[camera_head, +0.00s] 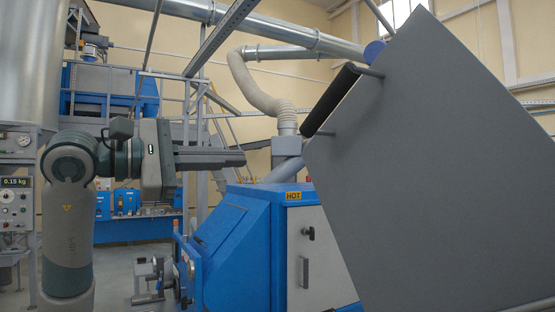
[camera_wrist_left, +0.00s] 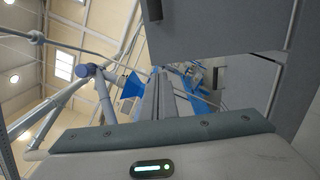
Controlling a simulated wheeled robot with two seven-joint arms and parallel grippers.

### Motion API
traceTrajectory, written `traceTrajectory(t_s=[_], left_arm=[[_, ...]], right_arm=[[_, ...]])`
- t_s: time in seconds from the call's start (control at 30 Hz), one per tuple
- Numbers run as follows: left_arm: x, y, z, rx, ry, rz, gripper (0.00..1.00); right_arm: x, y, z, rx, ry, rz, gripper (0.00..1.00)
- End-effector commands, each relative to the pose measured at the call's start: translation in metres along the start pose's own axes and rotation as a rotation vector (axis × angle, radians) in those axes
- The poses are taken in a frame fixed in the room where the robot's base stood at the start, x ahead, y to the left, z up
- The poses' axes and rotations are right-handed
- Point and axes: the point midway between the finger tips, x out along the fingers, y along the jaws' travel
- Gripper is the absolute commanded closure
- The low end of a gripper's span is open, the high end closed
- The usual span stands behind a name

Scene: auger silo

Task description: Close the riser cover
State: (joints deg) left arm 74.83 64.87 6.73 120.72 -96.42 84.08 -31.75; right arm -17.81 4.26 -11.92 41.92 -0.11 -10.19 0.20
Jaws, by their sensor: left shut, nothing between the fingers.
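The riser cover appears to be the large flat grey panel (camera_head: 440,160) that stands tilted and raised across the right of the head view. A black bar handle (camera_head: 331,99) sits on two short posts near its upper left edge. A grey panel (camera_wrist_left: 215,28), probably the same cover, fills the upper right of the left wrist view. My left gripper (camera_head: 243,158) is shut and empty, pointing right, to the left of the panel and below the handle, apart from both. Its closed fingers also show in the left wrist view (camera_wrist_left: 160,90). My right gripper is not in view.
A blue machine (camera_head: 245,245) with a HOT label (camera_head: 294,196) and a grey door (camera_head: 318,255) stands below and behind the gripper. A beige hose (camera_head: 258,92) rises behind it. A scale panel (camera_head: 15,183) reading 0.15 kg is at far left.

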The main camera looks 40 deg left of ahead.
Motion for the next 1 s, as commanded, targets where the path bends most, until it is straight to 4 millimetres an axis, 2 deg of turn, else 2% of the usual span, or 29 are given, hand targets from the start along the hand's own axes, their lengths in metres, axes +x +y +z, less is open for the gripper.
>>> traceTrajectory(t_s=[0.27,0.47,0.57,0.8,1.0], left_arm=[[0.014,0.001,0.001,-0.001,-0.001,-0.003,1.0],[0.038,0.002,0.002,-0.001,-0.002,-0.004,1.0],[0.053,0.001,0.003,-0.001,-0.003,-0.004,1.0],[0.097,0.002,0.003,-0.002,-0.003,-0.004,1.0],[0.125,0.002,0.002,-0.002,-0.002,-0.004,1.0]], right_arm=[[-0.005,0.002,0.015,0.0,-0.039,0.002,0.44],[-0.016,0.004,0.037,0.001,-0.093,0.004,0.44],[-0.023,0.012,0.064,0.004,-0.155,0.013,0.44],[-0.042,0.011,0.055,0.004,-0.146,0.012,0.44],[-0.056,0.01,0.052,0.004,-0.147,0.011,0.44]])
